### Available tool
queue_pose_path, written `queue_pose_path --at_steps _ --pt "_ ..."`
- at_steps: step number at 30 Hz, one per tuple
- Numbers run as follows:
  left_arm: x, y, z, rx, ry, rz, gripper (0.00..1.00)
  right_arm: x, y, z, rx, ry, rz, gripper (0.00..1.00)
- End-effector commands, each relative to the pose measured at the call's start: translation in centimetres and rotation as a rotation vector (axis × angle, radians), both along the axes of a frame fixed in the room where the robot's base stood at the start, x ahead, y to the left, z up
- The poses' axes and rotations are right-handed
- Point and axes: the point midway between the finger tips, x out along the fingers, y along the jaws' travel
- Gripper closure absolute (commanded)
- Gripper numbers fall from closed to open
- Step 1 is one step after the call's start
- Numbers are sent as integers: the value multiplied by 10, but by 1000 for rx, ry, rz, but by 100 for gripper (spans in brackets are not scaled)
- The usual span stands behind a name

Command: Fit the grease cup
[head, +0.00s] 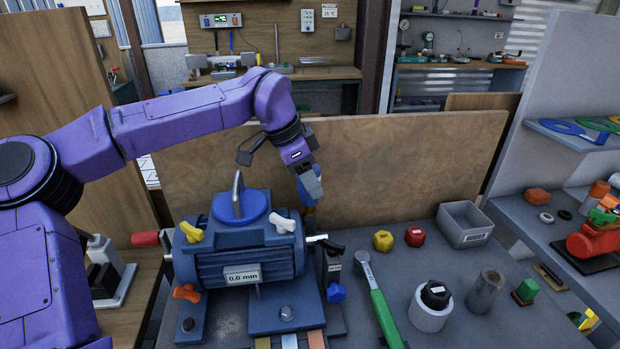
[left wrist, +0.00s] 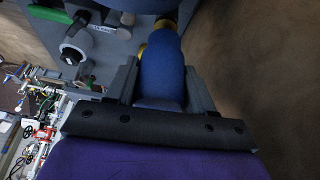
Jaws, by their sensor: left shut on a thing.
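My left gripper (head: 308,180) is over the far side of the blue motor (head: 245,262), in front of the plywood panel. It is shut on a blue rounded object (left wrist: 158,72) with a yellow, brass-like end (left wrist: 164,24). In the head view this blue object (head: 304,195) is partly hidden by the fingers and hangs below them. I cannot tell from its shape whether it is the grease cup. The motor has a blue disc with a grey loop on top and a display reading 0.0 mm. Where the object's lower end meets the motor or bench is unclear. My right gripper is out of view.
A grey bin (head: 465,225) is behind. The plywood panel (head: 400,165) closes the back.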

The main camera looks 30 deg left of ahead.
Motion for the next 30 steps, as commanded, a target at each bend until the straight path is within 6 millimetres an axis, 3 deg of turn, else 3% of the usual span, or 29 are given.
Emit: queue_pose_path --at_steps 25,26,30 --pt "-1 0 -10 -3 17 4 79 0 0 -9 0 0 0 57" --pt "-2 0 -11 -3 17 4 84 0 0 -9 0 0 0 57" --pt "-2 0 -10 -2 20 3 84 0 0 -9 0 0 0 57"
